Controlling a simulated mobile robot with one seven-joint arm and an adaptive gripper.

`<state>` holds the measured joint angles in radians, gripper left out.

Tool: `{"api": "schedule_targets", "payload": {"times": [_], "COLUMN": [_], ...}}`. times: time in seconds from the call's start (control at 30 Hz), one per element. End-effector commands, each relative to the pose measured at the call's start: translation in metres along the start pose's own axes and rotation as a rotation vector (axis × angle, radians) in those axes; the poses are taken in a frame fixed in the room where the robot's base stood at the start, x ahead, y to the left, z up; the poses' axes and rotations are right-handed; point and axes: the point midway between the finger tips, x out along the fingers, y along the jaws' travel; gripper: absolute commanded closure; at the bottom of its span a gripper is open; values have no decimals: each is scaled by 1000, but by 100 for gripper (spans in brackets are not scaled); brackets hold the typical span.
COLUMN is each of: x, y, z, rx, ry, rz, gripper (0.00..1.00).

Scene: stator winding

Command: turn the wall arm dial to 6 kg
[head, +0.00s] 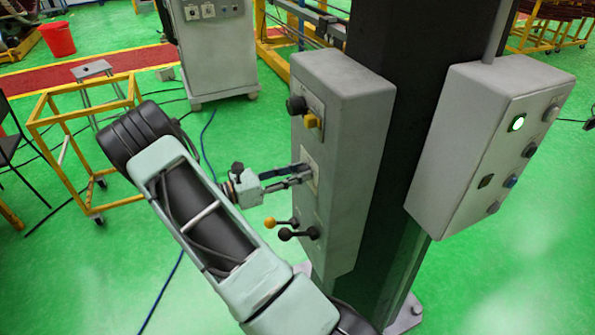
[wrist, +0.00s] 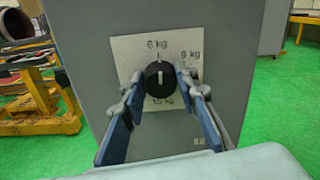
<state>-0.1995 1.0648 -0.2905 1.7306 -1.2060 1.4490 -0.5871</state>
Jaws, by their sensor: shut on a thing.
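The wall arm dial (wrist: 159,79) is a round black knob on a pale square plate (wrist: 127,50), on the face of a grey box. Its white mark stands about upright, toward the top label, which looks like 6 kg. Another kg label is at upper right and one below; their digits are blurred. My gripper (wrist: 160,84) has one finger on each side of the dial and is shut on it. In the head view my gripper (head: 303,175) reaches the middle plate of the grey box (head: 348,130), and its fingers mostly hide the dial.
Above the dial are a black knob (head: 296,105) and a yellow knob (head: 312,121). Below it are a yellow-tipped lever (head: 271,222) and a black-tipped lever (head: 287,234), close under my gripper. A second box (head: 470,130) with a lit green button is at right.

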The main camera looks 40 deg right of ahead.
Motion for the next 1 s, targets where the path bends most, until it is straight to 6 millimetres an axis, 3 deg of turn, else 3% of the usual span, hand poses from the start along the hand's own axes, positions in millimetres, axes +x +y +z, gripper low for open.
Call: {"api": "schedule_targets", "payload": {"times": [0.7, 0.73, 0.87, 1.0], "x": [0, 0, 0, 0], "y": [0, 0, 0, 0], "z": [0, 0, 0, 0], "rx": [-79, -79, -78, -77], "ry": [0, 0, 0, 0], "rz": [1, 1, 1, 1], "gripper": [96, 70, 56, 54]}}
